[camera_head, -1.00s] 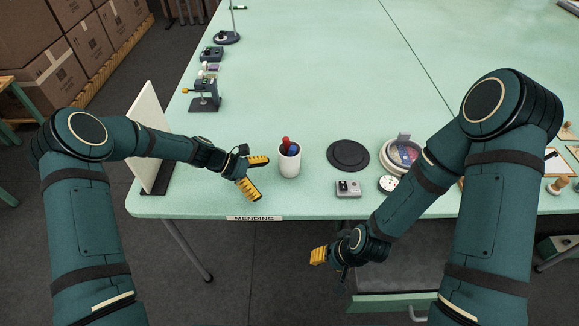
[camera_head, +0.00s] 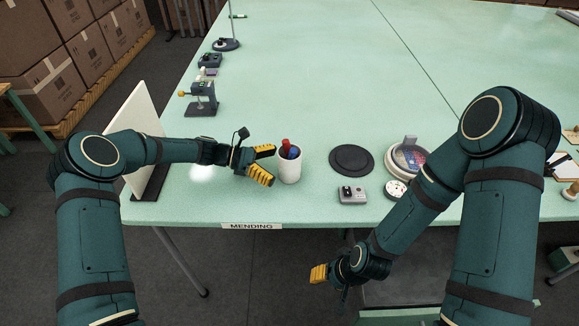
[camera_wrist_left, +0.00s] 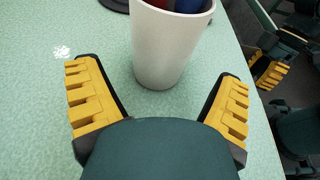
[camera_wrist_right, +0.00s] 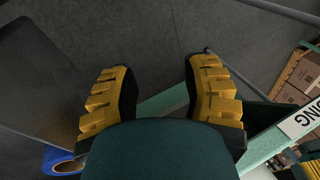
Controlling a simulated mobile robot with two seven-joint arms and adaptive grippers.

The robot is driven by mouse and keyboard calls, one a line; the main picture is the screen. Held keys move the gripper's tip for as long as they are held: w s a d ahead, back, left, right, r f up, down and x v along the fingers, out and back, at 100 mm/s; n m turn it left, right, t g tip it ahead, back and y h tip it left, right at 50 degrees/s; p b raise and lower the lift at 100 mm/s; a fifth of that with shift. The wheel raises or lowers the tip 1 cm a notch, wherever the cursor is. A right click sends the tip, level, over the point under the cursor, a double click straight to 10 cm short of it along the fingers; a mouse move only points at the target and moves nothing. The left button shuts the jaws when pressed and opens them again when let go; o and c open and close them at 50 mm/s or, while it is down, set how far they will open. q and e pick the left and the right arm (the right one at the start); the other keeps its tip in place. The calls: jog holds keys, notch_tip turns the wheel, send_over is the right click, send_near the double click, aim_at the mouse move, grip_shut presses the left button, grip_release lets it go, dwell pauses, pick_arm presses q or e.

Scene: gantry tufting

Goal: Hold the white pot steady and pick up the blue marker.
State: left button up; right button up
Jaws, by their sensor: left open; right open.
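The white pot (camera_head: 289,170) stands upright near the table's front edge. A red marker (camera_head: 285,142) and the blue marker (camera_head: 294,151) stand in it; in the left wrist view the blue marker (camera_wrist_left: 190,5) is cut off at the top. My left gripper (camera_head: 268,166) is open just left of the pot, its fingers pointing at it. In the left wrist view the pot (camera_wrist_left: 168,48) is ahead of and between the open fingers, not gripped. My right gripper (camera_head: 318,274) is open and empty, low in front of the table edge.
A black disc (camera_head: 352,159), a small grey box (camera_head: 352,194) and a round dish (camera_head: 408,158) lie right of the pot. A white panel (camera_head: 143,135) stands at the left edge. The table behind the pot is clear.

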aim_at(286, 168)
pick_arm(q)
jog(key=shift+x, duration=2)
jog(key=shift+c, duration=0.2)
